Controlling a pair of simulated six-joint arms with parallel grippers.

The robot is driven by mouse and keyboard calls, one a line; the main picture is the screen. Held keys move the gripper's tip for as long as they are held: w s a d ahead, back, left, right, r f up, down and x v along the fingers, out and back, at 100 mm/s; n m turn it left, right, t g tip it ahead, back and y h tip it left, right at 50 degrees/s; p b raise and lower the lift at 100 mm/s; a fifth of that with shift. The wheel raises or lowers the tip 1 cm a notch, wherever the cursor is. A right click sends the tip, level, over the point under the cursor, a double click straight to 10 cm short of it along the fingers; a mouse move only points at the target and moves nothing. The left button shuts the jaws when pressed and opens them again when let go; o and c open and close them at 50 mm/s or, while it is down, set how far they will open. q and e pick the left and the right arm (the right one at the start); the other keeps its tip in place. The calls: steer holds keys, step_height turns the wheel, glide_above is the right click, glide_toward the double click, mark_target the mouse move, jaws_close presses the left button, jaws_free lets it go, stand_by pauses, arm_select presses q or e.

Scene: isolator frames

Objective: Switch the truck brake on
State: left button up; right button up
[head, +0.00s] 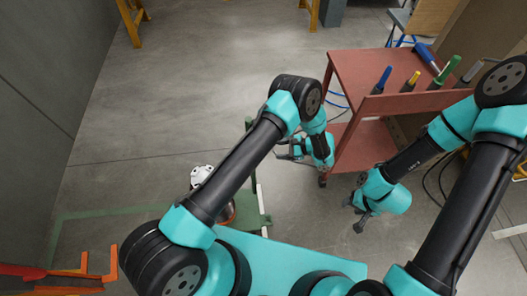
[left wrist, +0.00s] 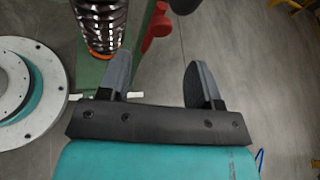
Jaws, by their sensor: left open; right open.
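In the left wrist view, a red lever (left wrist: 157,25) on a green frame (left wrist: 133,52) shows just beyond my left gripper (left wrist: 158,75). A dark metallic coil spring (left wrist: 102,22) stands to its left. I cannot tell for certain whether the red lever is the truck brake. My left gripper's two fingers are apart, with nothing between them. The lever is past the fingertips, apart from them. In the head view my left gripper (head: 284,150) is left of the red cart. My right gripper (head: 358,217) is open and empty over the floor, far from the frame.
A red cart (head: 362,65) with several screwdrivers stands at the back right. A green frame (head: 256,218) with a white part (head: 200,175) is partly hidden behind my left arm. Orange rails (head: 100,275) lie at lower left. Open floor (head: 200,90) fills the back left.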

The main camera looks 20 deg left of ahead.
arm_select(q)
steer(key=x, duration=0.8)
steer(key=shift+a+f, duration=0.1)
steer(key=shift+a, duration=0.05)
jaws_close()
stand_by(0.3)
